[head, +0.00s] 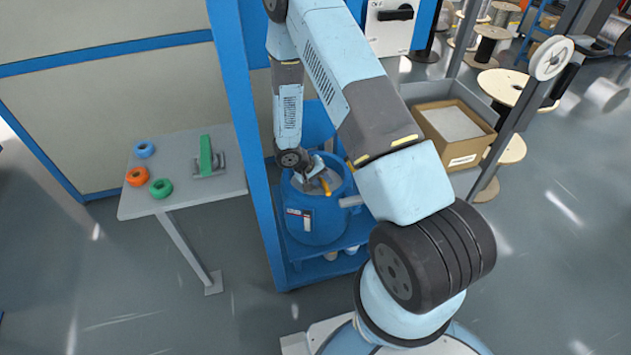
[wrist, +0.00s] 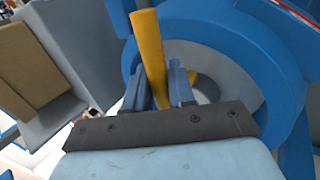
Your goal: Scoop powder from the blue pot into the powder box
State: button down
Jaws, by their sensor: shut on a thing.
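The blue pot (head: 312,222) stands on a blue shelf unit, with grey powder (wrist: 225,75) inside. My gripper (head: 316,172) is at the pot's mouth, pointing down into it. It is shut on the yellow handle (wrist: 149,50) of a scoop, which sits between the two fingers in the wrist view. A yellow-orange bit of the handle (head: 325,187) also shows in the head view. The scoop's bowl is hidden, so I cannot tell whether it holds powder. The powder box (head: 466,160) is an open cardboard box with pale grey contents, right of the pot; a brown box shows at the wrist view's left (wrist: 28,66).
A blue upright post (head: 250,130) stands just left of the pot. A grey table (head: 190,150) farther left holds coloured tape-like rings (head: 137,176) and a green tool (head: 206,157). Cable reels (head: 505,90) stand behind the box, and a grey post (head: 530,90) rises to its right.

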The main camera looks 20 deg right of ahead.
jog(key=shift+r, duration=0.15)
notch_tip(320, 180, up, 13)
dwell(1.5)
dwell(0.4)
